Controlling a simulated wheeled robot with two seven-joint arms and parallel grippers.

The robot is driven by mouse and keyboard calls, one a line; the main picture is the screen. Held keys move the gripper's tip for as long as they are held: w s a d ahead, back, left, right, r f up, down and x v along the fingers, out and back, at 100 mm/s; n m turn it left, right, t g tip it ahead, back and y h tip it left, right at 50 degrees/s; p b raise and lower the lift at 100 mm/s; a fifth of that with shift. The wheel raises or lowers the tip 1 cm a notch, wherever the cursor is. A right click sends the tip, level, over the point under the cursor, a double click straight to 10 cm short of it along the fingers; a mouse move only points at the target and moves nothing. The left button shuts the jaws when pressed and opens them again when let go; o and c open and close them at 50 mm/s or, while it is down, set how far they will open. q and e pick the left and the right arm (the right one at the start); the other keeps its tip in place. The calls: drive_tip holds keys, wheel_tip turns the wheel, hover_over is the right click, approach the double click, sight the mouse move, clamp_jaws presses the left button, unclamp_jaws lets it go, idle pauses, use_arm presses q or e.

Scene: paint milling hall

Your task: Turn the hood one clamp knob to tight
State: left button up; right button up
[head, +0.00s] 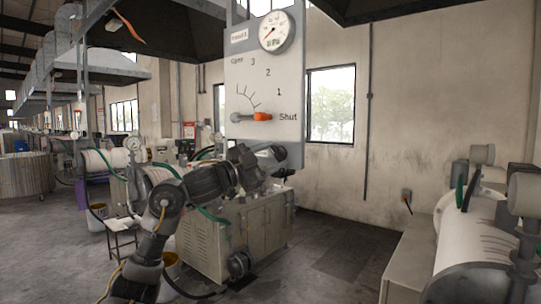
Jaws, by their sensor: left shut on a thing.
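A pale grey hood panel (240,75) hangs in the middle of the head view. It carries a round gauge (276,32) and a scale marked from Open through 3, 2 and 1 to Shut. An orange-tipped lever (262,117) on it points right, towards Shut. My left gripper (262,160) is at the panel's lower edge, below the lever and apart from it. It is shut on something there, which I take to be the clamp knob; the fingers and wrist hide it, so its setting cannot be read. My right gripper is out of view.
A beige machine cabinet (234,235) stands below and behind my left arm. White mill drums stand at the left, and another mill (480,225) stands at the right. A dark hood (400,10) hangs overhead. The floor (325,255) right of the cabinet is clear.

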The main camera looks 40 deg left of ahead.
use_arm(q)
drive_tip(key=m+p, duration=0.1)
drive_tip(key=m, duration=0.1)
drive_tip(key=m+g+p, duration=0.1)
drive_tip(key=m, duration=0.1)
drive_tip(key=m+g+p, duration=0.1)
drive_tip(key=m, duration=0.1)
drive_tip(key=shift+a+r+h, duration=0.1)
drive_tip(key=shift+r+h, duration=0.25)
drive_tip(key=shift+h, duration=0.05)
drive_tip(key=shift+f+m+g+p, duration=0.1)
drive_tip(key=shift+m+g+p, duration=0.6)
drive_tip(key=shift+m+p, duration=0.7)
drive_tip(key=shift+f+m, duration=0.1)
drive_tip(key=shift+m, duration=0.2)
drive_tip(key=o, duration=1)
drive_tip(key=shift+s, duration=0.1)
